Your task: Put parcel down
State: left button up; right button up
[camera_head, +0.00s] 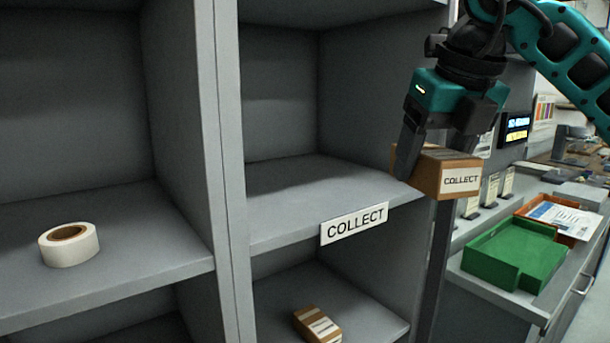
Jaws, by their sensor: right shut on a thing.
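A small brown cardboard parcel (459,181) with a white label reading COLLECT is in my right gripper (428,162). The gripper is shut on it and holds it in front of the right edge of the grey shelving. The shelf with the white COLLECT sign (354,224) on its front edge is to the left of the parcel. That shelf board (300,190) is bare where I see it. My left gripper is not in view.
A roll of white tape (69,244) lies on the left shelf. Another brown parcel (317,325) is on the lower shelf. Upright grey dividers separate the bays. A green tray (515,255) and an orange tray (580,218) with papers stand on the counter at right.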

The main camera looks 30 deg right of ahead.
jog(key=w, duration=0.6)
jog(key=w+a+f+b, duration=0.1)
jog(key=w, duration=0.5)
jog(key=w+f, duration=0.1)
jog(key=w, duration=0.6)
jog(key=shift+w+a+f, duration=0.1)
jog(key=shift+a+f, duration=0.05)
jog(key=shift+a, duration=0.1)
jog(key=shift+f, duration=0.55)
notch_tip(320, 180, down, 3)
jog(key=shift+f, duration=0.1)
jog(key=shift+w+f, duration=0.15)
jog(key=shift+f, duration=0.1)
